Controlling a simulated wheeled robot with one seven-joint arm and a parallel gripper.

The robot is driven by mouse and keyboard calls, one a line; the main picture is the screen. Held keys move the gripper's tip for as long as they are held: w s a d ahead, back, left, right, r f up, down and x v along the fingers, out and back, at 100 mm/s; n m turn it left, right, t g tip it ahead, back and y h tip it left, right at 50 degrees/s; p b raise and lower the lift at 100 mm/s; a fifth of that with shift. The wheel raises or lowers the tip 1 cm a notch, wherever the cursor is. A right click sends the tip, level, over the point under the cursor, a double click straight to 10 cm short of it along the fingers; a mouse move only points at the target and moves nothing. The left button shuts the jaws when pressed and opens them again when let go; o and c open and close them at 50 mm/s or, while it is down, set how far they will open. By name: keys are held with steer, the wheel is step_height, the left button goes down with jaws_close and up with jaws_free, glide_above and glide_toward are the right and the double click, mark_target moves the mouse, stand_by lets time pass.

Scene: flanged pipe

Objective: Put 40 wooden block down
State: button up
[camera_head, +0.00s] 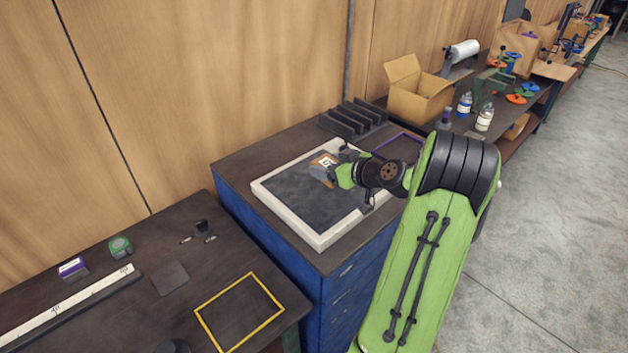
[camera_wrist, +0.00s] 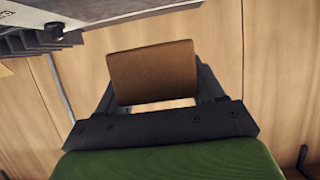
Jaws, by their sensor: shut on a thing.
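The wooden block (camera_head: 323,166) is a small tan block with a dark mark on a pale patch. In the head view it is at my gripper (camera_head: 340,172), over the dark surface of a white-rimmed tray (camera_head: 320,241). In the wrist view the block (camera_wrist: 153,72) shows a plain brown face between the dark fingers of my gripper (camera_wrist: 160,85). My gripper is shut on it. Whether the block touches the tray surface cannot be told. My green arm comes in from the right and hides the tray's right edge.
The tray lies on a blue drawer cabinet (camera_head: 350,278). A dark slotted rack (camera_head: 353,120) and a purple outline (camera_head: 378,150) are behind it. An open cardboard box (camera_head: 420,103) and bottles (camera_head: 484,118) stand at the back right. A yellow outline (camera_head: 204,322) marks the left bench.

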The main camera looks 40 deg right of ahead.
mark_target(329, 201)
step_height(329, 201, down, 8)
steer(key=shift+s+f, duration=0.1)
steer(key=shift+s, duration=0.05)
steer(key=shift+s+f, duration=0.1)
steer(key=shift+f+b, duration=0.2)
steer(key=shift+b, duration=0.1)
steer(key=o, duration=1.1)
steer(key=shift+r, duration=0.1)
